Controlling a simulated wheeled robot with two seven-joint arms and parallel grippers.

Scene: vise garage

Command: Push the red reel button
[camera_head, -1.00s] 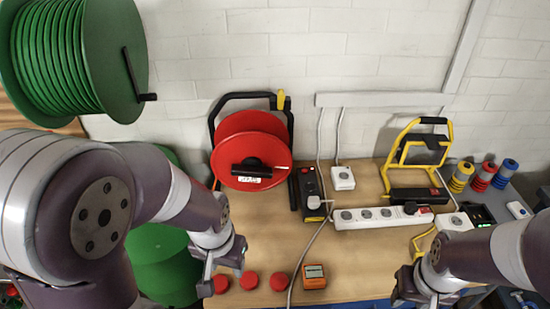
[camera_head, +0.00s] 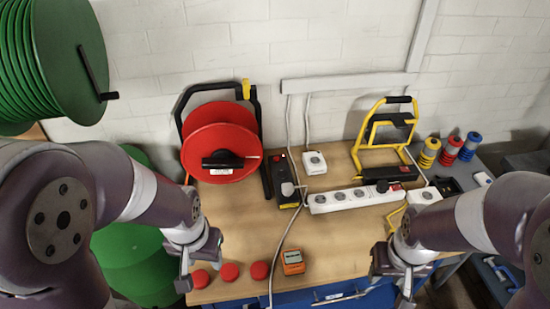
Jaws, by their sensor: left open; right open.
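The red reel (camera_head: 205,142) stands in a black frame with a yellow grip at the back left of the workbench. Three red round buttons lie in a row near the front edge: a left one (camera_head: 201,279), a middle one (camera_head: 229,272) and a right one (camera_head: 260,270). I cannot tell by markings which one belongs to the reel. My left gripper (camera_head: 199,268) is open, pointing down, just above or beside the left red button; contact cannot be judged. My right gripper (camera_head: 399,285) is open and empty, at the bench's front edge, far right of the buttons.
An orange meter (camera_head: 292,262) lies right of the buttons. A white power strip (camera_head: 345,199), black switch box (camera_head: 287,184), white socket (camera_head: 314,162) and yellow work lamp (camera_head: 359,150) stand behind. Green reels fill the left side. The wooden bench top (camera_head: 335,243) is clear in front of the strip.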

